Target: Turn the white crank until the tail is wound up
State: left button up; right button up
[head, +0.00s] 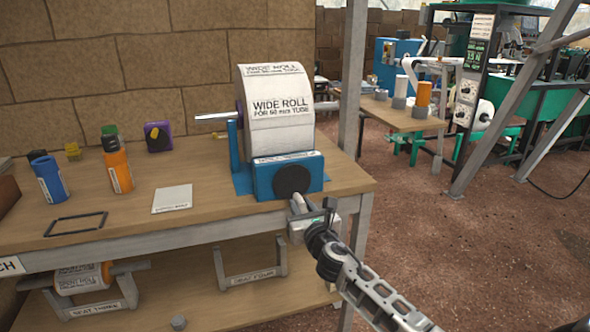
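A wide white paper roll (276,112), labelled "WIDE ROLL FOR 60 mm TUBE", sits on a blue stand (262,181) at the table's right end. A dark round disc (292,180) is on the stand's front face. A pale rod (213,117) sticks out left of the roll. My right gripper (297,202) is just below the disc, at the table's front edge; its fingers are small here, and I cannot tell whether they hold anything. I cannot make out a white crank or a loose tail clearly. My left gripper is out of view.
On the wooden table (225,216) are a blue tube (49,181), an orange tube (118,170), a white card (172,199) and a dark frame (76,223). A lower shelf has a spent roll (82,279) and an empty seat (250,271). Open floor lies to the right.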

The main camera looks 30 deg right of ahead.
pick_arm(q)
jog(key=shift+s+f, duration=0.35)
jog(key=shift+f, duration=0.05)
pick_arm(e)
jog(key=shift+a, duration=0.1)
jog(key=shift+w+a, duration=0.2)
jog(key=shift+a, duration=0.35)
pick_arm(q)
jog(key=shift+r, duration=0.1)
pick_arm(e)
jog(key=shift+a, duration=0.1)
pick_arm(q)
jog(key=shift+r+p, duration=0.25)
jog(key=shift+p, duration=0.05)
pick_arm(e)
jog(key=shift+w+a+r, duration=0.15)
jog(key=shift+a+r, duration=0.05)
jog(key=shift+a, duration=0.3)
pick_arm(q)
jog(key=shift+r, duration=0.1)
pick_arm(e)
jog(key=shift+w+a+r+p, duration=0.1)
jog(key=shift+a+r+p, duration=0.25)
jog(key=shift+a+p, duration=0.15)
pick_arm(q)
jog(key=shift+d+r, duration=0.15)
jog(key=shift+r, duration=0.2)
pick_arm(e)
jog(key=shift+c, duration=1.2)
